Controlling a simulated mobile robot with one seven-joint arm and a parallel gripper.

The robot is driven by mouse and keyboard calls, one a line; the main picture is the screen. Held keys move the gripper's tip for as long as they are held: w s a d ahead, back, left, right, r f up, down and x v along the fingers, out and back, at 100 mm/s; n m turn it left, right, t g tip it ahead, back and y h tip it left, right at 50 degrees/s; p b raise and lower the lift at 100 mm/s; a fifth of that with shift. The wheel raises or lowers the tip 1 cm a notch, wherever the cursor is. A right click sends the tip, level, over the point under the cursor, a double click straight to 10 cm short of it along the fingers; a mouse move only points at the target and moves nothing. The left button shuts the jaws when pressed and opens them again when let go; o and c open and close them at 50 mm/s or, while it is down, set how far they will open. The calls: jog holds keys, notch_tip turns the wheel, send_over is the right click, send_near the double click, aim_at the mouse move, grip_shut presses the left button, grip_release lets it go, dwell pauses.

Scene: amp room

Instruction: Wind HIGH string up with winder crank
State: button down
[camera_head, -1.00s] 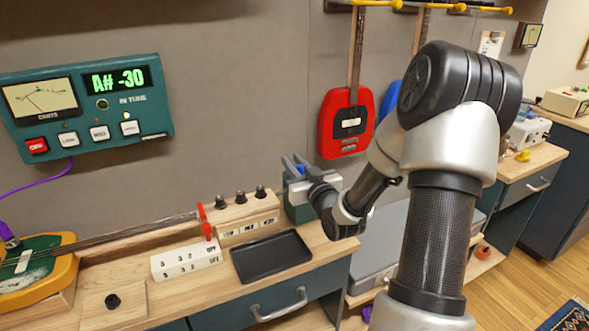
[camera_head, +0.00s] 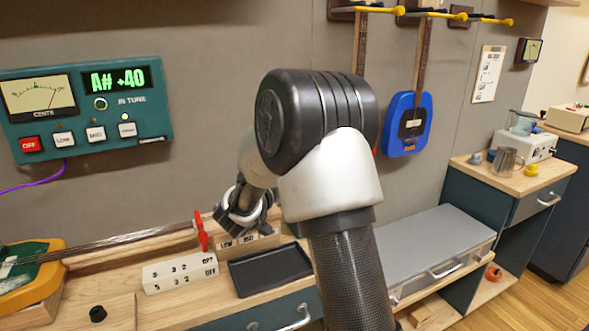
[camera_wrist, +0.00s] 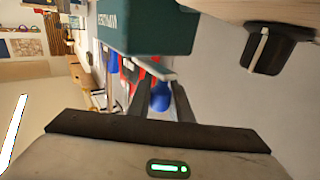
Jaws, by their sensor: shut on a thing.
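My gripper (camera_head: 243,215) is over the tuner block (camera_head: 226,244), whose LOW and MID labels show. The HIGH label and the pegs are hidden behind my arm and gripper in the head view. In the wrist view my gripper (camera_wrist: 165,105) is shut on what appears to be the winder crank, with a blue handle (camera_wrist: 160,96) between the fingers and a grey bar beyond. A black peg knob (camera_wrist: 268,50) is at the upper right, apart from the fingers. The strings (camera_head: 130,240) run from the yellow-green instrument (camera_head: 35,275) toward the block. The tuner display (camera_head: 117,79) reads A# +40.
A red lever (camera_head: 202,232) stands beside the block. A white numbered block (camera_head: 180,273) and black tray (camera_head: 270,270) lie in front. A teal labelled box (camera_wrist: 150,28) is close in the wrist view. A blue guitar (camera_head: 407,135) hangs on the wall.

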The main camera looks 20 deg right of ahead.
jog(key=shift+w+d+r+m+g+h+p, duration=0.15)
jog(key=shift+m+g+h+p, duration=0.15)
jog(key=shift+m+g+h, duration=0.3)
jog(key=shift+w+f+m+g+h+p, duration=0.1)
jog(key=shift+m+g+h+p, duration=0.25)
jog(key=shift+g, duration=0.35)
jog(key=shift+d, duration=0.1)
jog(key=c, duration=1.6)
grip_release()
jog(key=p+v, duration=0.2)
jog(key=v, duration=1.5)
jog(key=shift+a+r, duration=0.1)
jog(key=shift+a, duration=0.1)
